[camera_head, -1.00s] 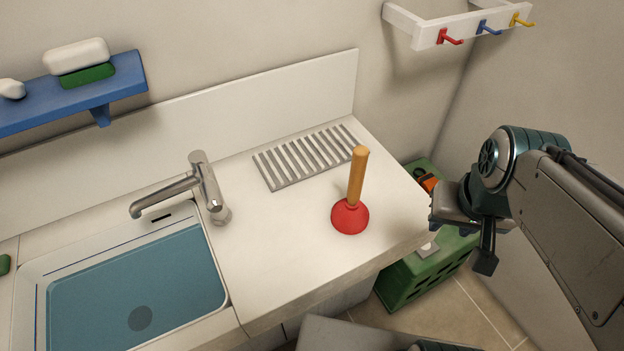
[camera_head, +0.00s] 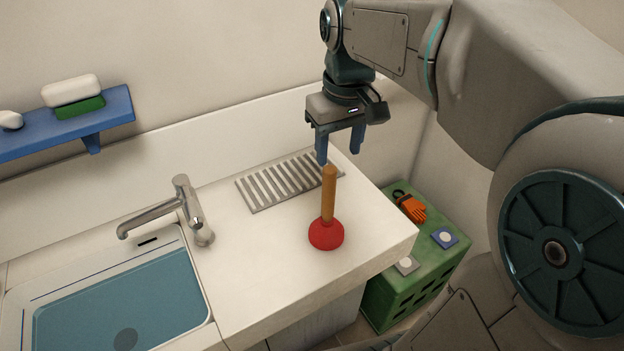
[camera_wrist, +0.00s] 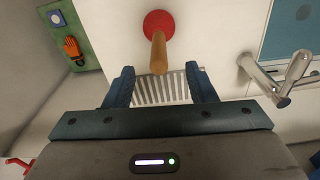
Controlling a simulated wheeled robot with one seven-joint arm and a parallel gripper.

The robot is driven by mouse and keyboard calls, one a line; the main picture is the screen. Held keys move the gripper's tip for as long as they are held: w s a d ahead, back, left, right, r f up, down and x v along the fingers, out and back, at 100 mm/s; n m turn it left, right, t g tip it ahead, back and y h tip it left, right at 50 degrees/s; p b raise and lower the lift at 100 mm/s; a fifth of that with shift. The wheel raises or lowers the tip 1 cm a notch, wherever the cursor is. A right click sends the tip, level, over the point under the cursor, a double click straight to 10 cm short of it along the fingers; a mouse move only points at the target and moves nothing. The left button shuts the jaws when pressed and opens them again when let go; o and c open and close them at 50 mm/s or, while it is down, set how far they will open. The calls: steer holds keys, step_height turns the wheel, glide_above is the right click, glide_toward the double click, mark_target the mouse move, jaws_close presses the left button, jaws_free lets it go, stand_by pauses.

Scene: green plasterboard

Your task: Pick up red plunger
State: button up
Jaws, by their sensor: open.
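The red plunger (camera_head: 326,234) stands upright on the white counter, its red cup down and its wooden handle pointing up. My gripper (camera_head: 339,160) is open and empty, pointing down, close to the top of the handle and apparently a little behind it. In the wrist view the red plunger (camera_wrist: 158,24) shows at the top, with the handle end between and just beyond the two blue fingers of my gripper (camera_wrist: 162,80). Nothing is between the fingers that I can see as held.
A slatted drain rack (camera_head: 268,186) lies behind the plunger. A metal faucet (camera_head: 190,212) and sink (camera_head: 120,300) are to the left. A green crate (camera_head: 400,290) with an orange glove (camera_head: 411,208) stands right of the counter. A blue shelf (camera_head: 60,130) is on the wall.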

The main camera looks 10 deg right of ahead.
mark_target(329, 178)
steer(key=w+r+n, duration=0.1)
steer(key=w+r, duration=0.2)
steer(key=shift+g, duration=0.4)
step_height(329, 178, down, 9)
steer(key=shift+w+a+r, duration=0.1)
steer(key=shift+r, duration=0.05)
steer(key=shift+w+a+f+p, duration=0.1)
steer(key=shift+f+p, duration=0.35)
steer(key=shift+f, duration=2.2)
steer(key=c, duration=1.1)
